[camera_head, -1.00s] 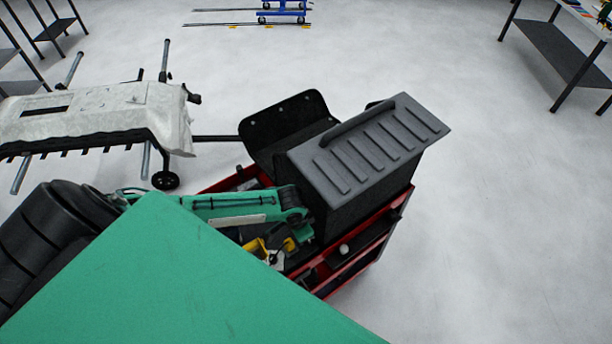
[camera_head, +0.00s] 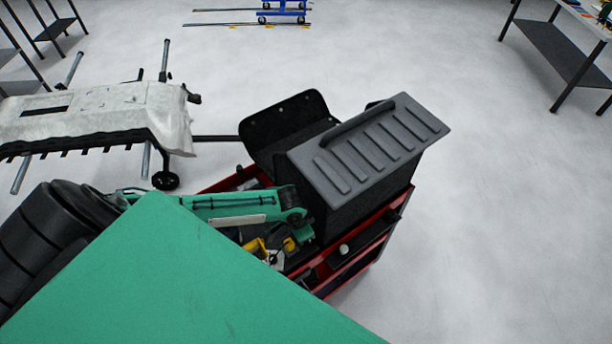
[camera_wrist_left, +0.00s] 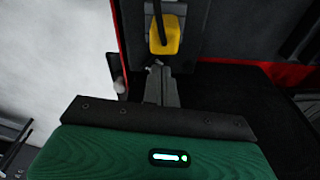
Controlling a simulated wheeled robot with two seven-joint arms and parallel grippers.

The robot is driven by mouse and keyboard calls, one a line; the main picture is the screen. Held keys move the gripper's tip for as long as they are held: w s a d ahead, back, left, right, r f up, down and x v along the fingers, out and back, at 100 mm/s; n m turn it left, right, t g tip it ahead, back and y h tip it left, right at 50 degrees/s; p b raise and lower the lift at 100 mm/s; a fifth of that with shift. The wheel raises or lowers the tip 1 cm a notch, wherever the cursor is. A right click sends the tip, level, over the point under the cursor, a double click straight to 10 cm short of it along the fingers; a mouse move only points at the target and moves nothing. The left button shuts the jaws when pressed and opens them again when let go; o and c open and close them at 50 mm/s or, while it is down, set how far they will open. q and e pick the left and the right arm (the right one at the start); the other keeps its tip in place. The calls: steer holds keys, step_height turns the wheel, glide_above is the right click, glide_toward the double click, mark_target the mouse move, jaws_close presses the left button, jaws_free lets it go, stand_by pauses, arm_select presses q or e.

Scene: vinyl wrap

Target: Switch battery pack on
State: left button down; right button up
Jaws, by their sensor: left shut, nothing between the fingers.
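My left arm reaches in from the left of the head view to a red trolley (camera_head: 370,215). My left gripper also shows in the wrist view (camera_wrist_left: 158,70); its slim grey fingers are together and hold nothing. They point toward a yellow block (camera_wrist_left: 165,36) with a black cord or bar across it. Yellow parts (camera_head: 256,248) also show beside the gripper in the head view, where the fingertips are hard to make out. I cannot tell which item is the battery pack, and no switch is clearly seen. My right gripper is not in view.
A tall black case (camera_head: 350,180) with a ridged grey top stands on the trolley, close right of my arm. A black open flap (camera_head: 285,120) rises behind it. A white-covered stand (camera_head: 95,110) is at left. The floor (camera_head: 520,220) at right is clear.

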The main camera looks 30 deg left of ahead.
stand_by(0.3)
arm_select(q)
steer(key=shift+f, duration=0.5)
stand_by(0.4)
steer(key=shift+f+b, duration=0.45)
step_height(320, 180, up, 2)
steer(key=shift+r+p, duration=0.25)
steer(key=shift+p, duration=0.95)
steer(key=shift+r, duration=2.3)
steer(key=shift+a, duration=0.1)
